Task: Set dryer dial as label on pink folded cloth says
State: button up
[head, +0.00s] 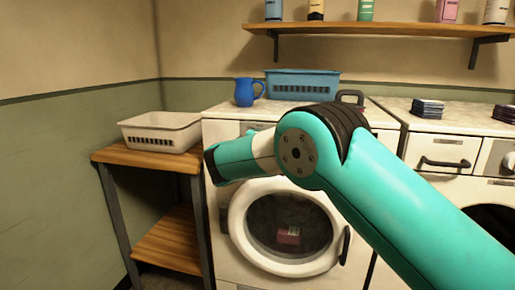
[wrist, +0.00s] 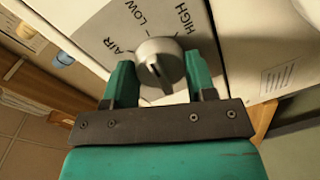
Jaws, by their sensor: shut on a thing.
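The dial (wrist: 158,60) is a round silver knob on a grey plate marked AIR, LOW and HIGH, seen in the wrist view. My gripper (wrist: 160,78) is shut on the knob, with one green finger on each side. I cannot tell surely which word its dark mark faces. In the head view my arm covers the dial and the fingertips. A pink folded cloth (head: 289,235) shows small through the round door glass of the white machine (head: 225,235). Any writing on it is too small to read.
A blue mug (head: 245,92) and a blue basket (head: 300,84) stand on the machine. A white basket (head: 160,132) is on the wooden side table (head: 185,160). Dark folded stacks (head: 427,108) lie on the right counter. Several bottles stand on the wall shelf (head: 385,29).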

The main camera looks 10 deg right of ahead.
dwell(0.4)
jog(key=o, duration=0.9)
jog(key=shift+s, duration=0.1)
jog(key=b+v, duration=0.1)
jog(key=v, duration=1.6)
jog(key=shift+s+b, duration=0.1)
jog(key=shift+b, duration=0.2)
